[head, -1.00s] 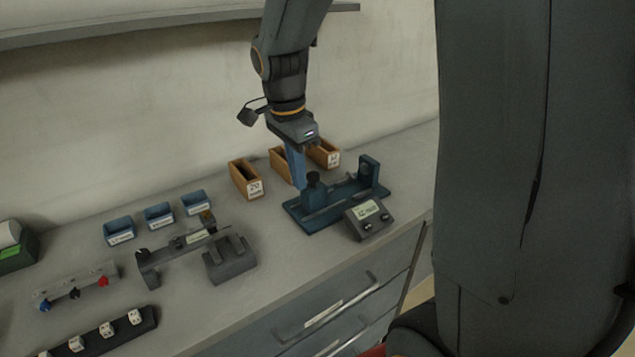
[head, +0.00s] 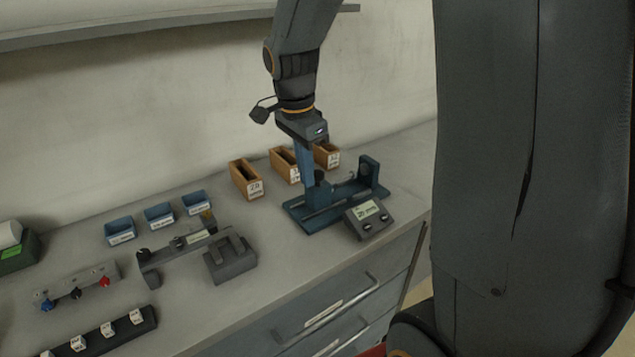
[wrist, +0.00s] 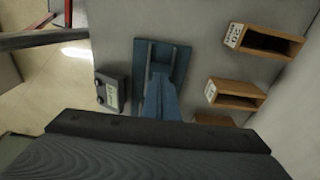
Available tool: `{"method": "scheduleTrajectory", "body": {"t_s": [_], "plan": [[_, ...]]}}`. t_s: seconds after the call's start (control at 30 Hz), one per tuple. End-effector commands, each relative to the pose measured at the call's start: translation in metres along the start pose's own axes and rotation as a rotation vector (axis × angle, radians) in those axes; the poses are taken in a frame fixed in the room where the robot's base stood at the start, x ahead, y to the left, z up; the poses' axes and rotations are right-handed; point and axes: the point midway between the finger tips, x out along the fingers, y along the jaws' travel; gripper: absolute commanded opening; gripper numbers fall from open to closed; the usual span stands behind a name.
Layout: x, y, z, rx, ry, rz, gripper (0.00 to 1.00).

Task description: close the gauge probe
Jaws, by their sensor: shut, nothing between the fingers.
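The blue gauge (head: 338,205) stands on the bench, with an upright post (head: 368,172) at its right end. Its sliding probe block (head: 319,193) is toward the left of the base, with the rail visible to its right. My gripper (head: 309,183) points down, shut and empty, with its blue fingers at the left and rear side of the probe block. I cannot tell whether they touch it. In the wrist view the fingers (wrist: 160,100) reach over the gauge base (wrist: 182,62) and hide the probe.
A grey readout box (head: 368,219) stands in front of the gauge. Wooden bins (head: 246,180) stand behind it, close to my gripper. Left are a grey fixture (head: 230,262), blue trays (head: 159,216), a knob panel (head: 78,288) and a dark rack (head: 105,336). The bench's front edge is near.

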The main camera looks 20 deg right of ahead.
Motion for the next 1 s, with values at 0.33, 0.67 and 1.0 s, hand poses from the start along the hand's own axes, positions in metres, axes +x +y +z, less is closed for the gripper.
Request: {"method": "scheduleTrajectory", "body": {"t_s": [0.33, 0.67, 1.0], "plan": [[0.0010, 0.0002, -0.0087, 0.001, 0.000, 0.000, 0.00], [0.0010, 0.0002, -0.0090, 0.000, 0.000, 0.000, 0.00], [0.0010, 0.0002, -0.0099, 0.000, 0.000, 0.000, 0.00]]}}
